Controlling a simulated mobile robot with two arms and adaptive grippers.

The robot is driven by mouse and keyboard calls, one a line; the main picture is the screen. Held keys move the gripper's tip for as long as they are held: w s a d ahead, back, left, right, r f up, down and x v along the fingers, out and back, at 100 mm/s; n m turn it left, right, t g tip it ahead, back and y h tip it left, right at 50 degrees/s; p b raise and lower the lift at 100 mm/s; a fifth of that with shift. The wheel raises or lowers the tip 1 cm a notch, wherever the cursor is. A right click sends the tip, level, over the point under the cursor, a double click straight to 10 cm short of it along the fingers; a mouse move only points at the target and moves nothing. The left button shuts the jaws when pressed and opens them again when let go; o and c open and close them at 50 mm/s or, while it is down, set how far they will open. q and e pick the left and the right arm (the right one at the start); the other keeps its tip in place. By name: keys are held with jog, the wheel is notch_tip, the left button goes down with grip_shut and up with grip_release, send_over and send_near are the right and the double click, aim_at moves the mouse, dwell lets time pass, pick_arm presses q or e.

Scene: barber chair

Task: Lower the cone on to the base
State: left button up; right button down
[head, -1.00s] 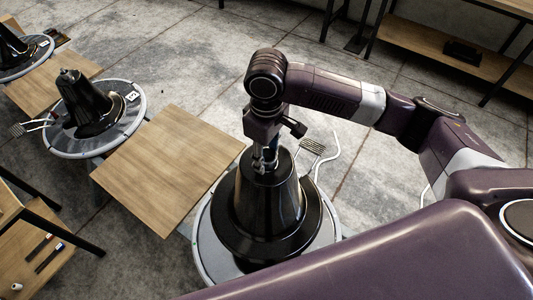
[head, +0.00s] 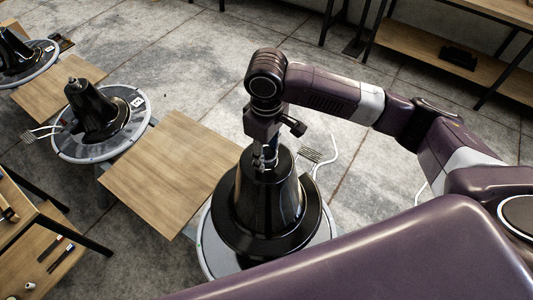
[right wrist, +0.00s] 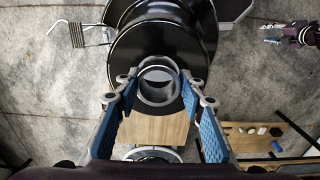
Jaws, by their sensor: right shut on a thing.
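My right gripper (head: 265,158) is shut on the top of a glossy black cone (head: 262,205) with a wide flared skirt. In the right wrist view its blue-padded fingers (right wrist: 160,98) lie on either side of the cone's metal-ringed neck (right wrist: 158,80). The cone is upright over a pale round base (head: 207,250), whose rim shows around the skirt. The skirt hides the middle of the base and any gap beneath it. A small purple part at the right edge of the right wrist view looks like my left gripper (right wrist: 280,36); its jaws are unclear.
A wooden board (head: 175,172) lies left of the base. Beyond it stands a similar black cone on a round base (head: 98,115), with another at the far left. A wire footrest (head: 312,155) is behind the held cone. Shelves (head: 425,45) stand at the back right.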

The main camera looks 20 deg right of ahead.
notch_tip(320, 180, up, 22)
jog(key=shift+r, duration=0.15)
dwell(1.6)
